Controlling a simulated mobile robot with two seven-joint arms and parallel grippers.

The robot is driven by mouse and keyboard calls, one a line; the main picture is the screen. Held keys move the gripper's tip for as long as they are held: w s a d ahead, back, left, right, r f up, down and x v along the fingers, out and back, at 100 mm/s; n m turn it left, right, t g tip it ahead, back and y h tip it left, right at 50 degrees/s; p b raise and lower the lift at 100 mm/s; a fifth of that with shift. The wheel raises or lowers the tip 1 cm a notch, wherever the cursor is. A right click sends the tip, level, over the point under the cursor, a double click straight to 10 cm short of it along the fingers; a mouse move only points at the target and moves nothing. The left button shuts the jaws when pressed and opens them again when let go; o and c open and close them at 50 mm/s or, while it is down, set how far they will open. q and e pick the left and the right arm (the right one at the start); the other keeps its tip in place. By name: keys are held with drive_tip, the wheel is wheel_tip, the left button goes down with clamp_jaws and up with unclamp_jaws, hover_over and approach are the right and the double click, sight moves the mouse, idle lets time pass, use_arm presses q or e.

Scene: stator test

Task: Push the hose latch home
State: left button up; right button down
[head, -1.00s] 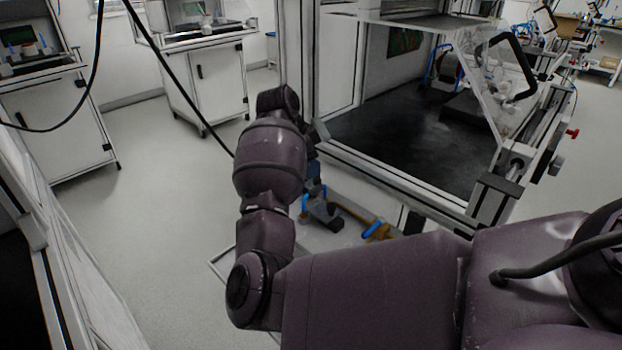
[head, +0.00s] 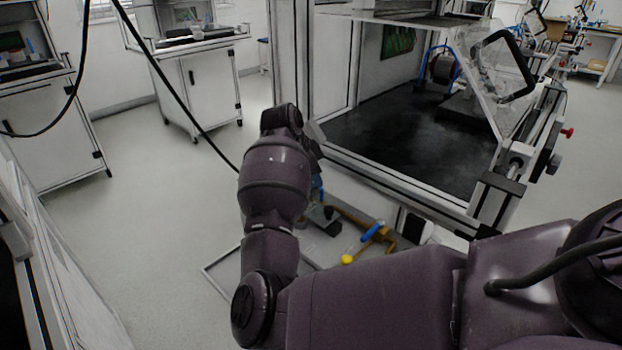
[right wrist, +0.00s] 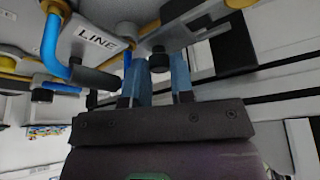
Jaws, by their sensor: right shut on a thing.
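In the right wrist view, the blue fingers of my right gripper (right wrist: 160,84) are closed around a small black round-ended part (right wrist: 158,62). I cannot tell whether this part is the hose latch. Left of it, a bent blue lever or tube (right wrist: 50,45) ends in a black grip (right wrist: 95,76), beside a pale plate marked LINE (right wrist: 100,33). In the head view my right forearm hides most of the right gripper. A blue handle (head: 372,232) on yellow pipework (head: 350,216) shows low beside the bench. My left gripper is not in view.
An enclosed bench (head: 400,145) with a dark worktop and a raised clear guard (head: 495,80) stands right of my forearm. White cabinets (head: 200,85) stand at the back left. A black cable (head: 175,90) hangs across the view. The floor (head: 145,200) on the left is clear.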

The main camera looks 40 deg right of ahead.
drive_tip(key=shift+w, duration=0.1)
drive_tip(key=shift+w+a+r, duration=0.1)
drive_tip(key=shift+w, duration=0.6)
drive_tip(key=shift+w+p, duration=0.3)
drive_tip(key=shift+w, duration=0.55)
drive_tip(key=shift+a, duration=0.1)
drive_tip(key=c, duration=1.2)
unclamp_jaws()
drive_tip(key=shift+w, duration=0.1)
drive_tip(key=shift+c, duration=0.2)
